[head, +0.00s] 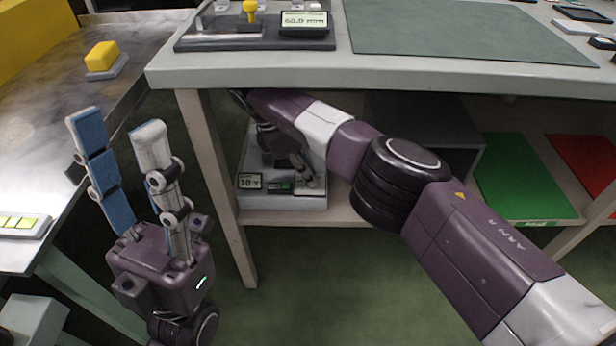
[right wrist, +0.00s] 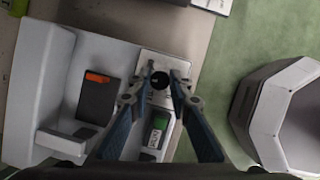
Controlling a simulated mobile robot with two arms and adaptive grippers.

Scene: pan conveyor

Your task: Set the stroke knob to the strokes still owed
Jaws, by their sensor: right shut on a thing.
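The stroke knob (right wrist: 160,80) is a small round black knob on a pale plate of a white device (head: 285,203) on the shelf under the table. My right gripper (right wrist: 162,78) is shut on the knob, with one fingertip on either side of it. In the head view the right arm reaches under the tabletop to the device, and the knob is hidden there. A green-marked part (right wrist: 157,135) sits beside the knob plate. My left gripper (head: 117,130) is open and empty, left of the table leg.
The tabletop (head: 440,70) above carries a unit with a yellow knob (head: 250,11) and a display (head: 304,20) reading about 60.0 mm. A yellow button (head: 101,56) stands on the left bench. Green (head: 525,175) and red (head: 590,160) panels lie on the shelf at right.

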